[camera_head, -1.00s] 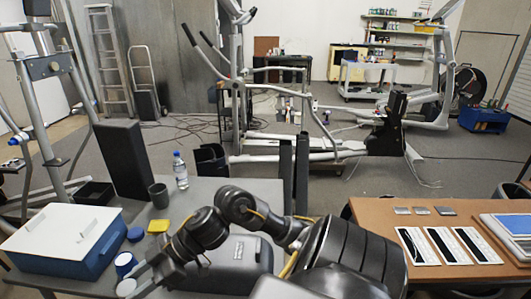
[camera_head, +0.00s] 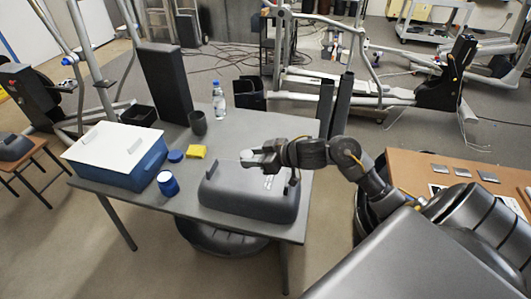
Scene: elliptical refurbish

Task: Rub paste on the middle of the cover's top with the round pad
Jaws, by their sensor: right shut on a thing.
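The dark grey cover (camera_head: 235,193) lies on the grey table, its broad top facing up. My right gripper (camera_head: 262,158) is shut on the round pad (camera_head: 246,155), which is pale. The pad is over the far part of the cover's top in the picture; I cannot tell whether it touches the surface. The open blue paste jar (camera_head: 168,185) stands left of the cover, with its blue lid (camera_head: 176,156) lying behind it. Whether paste is on the pad is too small to tell. My left gripper is not in view.
A blue box with a white top (camera_head: 118,150) stands on the table's left. A yellow sponge (camera_head: 196,151), a dark cup (camera_head: 198,122), a water bottle (camera_head: 219,101) and a tall dark block (camera_head: 164,85) stand behind. A brown table (camera_head: 420,170) is at right.

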